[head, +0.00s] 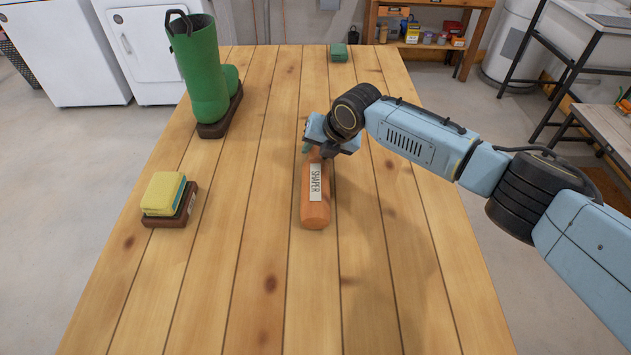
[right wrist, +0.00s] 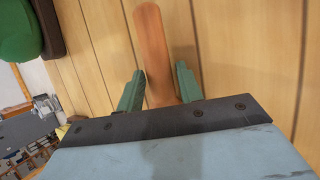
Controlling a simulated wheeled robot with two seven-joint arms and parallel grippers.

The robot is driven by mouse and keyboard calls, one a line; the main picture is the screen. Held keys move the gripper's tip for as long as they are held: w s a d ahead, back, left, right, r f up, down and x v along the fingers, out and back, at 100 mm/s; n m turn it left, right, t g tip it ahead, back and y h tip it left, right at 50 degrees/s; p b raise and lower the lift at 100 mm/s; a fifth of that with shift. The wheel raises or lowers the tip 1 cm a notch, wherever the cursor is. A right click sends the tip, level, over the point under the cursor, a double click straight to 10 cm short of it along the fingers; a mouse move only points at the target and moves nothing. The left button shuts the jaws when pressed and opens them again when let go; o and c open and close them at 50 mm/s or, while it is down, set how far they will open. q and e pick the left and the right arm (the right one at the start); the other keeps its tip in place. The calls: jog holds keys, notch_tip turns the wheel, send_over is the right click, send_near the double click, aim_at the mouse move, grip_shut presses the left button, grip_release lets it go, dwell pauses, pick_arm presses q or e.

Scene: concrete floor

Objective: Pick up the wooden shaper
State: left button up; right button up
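The wooden shaper (head: 315,205) is a long orange-brown wooden piece with a white label reading SHAPER. It lies on the plank table, its thick rounded end toward me. My right gripper (head: 314,151) is over its far, narrower end. In the right wrist view the narrow part of the shaper (right wrist: 152,45) runs between the two green fingers of my right gripper (right wrist: 159,74). The fingers are open, with a small gap on each side of the wood. The gripper's body hides part of the shaper. My left gripper is not in view.
A green boot (head: 205,80) stands on a dark base at the table's back left. A small green block (head: 338,52) is at the far edge. The near table is clear.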

grip_shut()
jog(key=shift+r, duration=0.1)
